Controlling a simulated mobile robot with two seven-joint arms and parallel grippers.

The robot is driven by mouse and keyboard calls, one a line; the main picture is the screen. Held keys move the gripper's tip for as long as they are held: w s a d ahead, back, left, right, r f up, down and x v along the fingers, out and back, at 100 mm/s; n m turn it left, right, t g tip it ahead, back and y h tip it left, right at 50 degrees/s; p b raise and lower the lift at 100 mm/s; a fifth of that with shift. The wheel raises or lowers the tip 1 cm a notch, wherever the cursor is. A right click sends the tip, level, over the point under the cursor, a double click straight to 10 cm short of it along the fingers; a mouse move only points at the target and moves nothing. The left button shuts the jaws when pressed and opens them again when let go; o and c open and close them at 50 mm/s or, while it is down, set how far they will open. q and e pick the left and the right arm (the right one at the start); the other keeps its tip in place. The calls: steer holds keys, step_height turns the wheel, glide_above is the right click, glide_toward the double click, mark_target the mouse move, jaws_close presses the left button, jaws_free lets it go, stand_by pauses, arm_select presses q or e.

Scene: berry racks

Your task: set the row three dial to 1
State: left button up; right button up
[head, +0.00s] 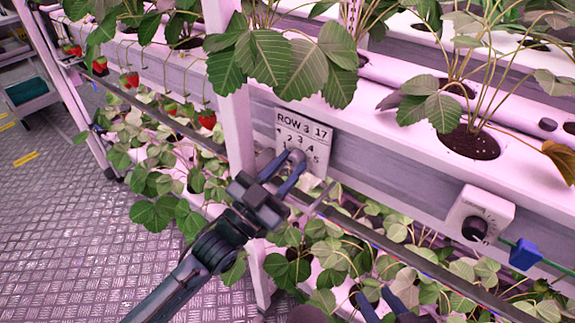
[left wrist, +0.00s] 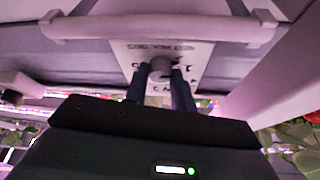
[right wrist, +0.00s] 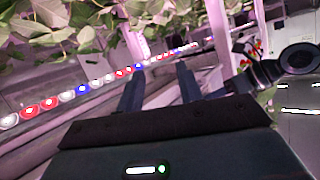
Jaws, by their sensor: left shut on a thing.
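The row three dial plate (head: 304,139) is a pale panel on the rack beam, marked "ROW 3 17" with numbers around a grey knob. My left gripper (head: 288,170) reaches up to it, its two fingers around the knob. In the left wrist view the fingers are closed on the grey dial knob (left wrist: 160,68), in front of the plate (left wrist: 190,58). The fingers hide part of the numbers, and I cannot tell which number the knob points to. My right gripper (right wrist: 160,80) is apart from the dial, low under the plants, with its fingers spread and nothing between them.
A white box with a black knob (head: 475,229) and a blue clip (head: 525,254) sit to the right on the beam. A rail (head: 400,252) runs below the dial. Strawberry plants hang above and below.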

arm_select(q)
steer(key=m+g, duration=0.1)
steer(key=m, duration=0.1)
steer(key=shift+a+r+m+h+p, duration=0.1)
steer(key=shift+m+h+p, duration=0.2)
steer(key=shift+w+m+g+h+p, duration=0.1)
steer(key=shift+m+g+h+p, duration=0.25)
steer(key=shift+m, duration=0.7)
steer(key=shift+m+g+h+p, duration=0.15)
steer(key=shift+m+g+p, duration=0.3)
steer(key=shift+m, duration=0.6)
arm_select(e)
steer(key=shift+w+a+f+g, duration=0.1)
steer(key=shift+w+a+g, duration=0.25)
steer(key=shift+a, duration=0.2)
arm_select(q)
steer(key=shift+g, duration=0.3)
arm_select(e)
steer(key=shift+f, duration=0.1)
arm_select(q)
steer(key=o, duration=1)
steer(key=shift+a, duration=0.1)
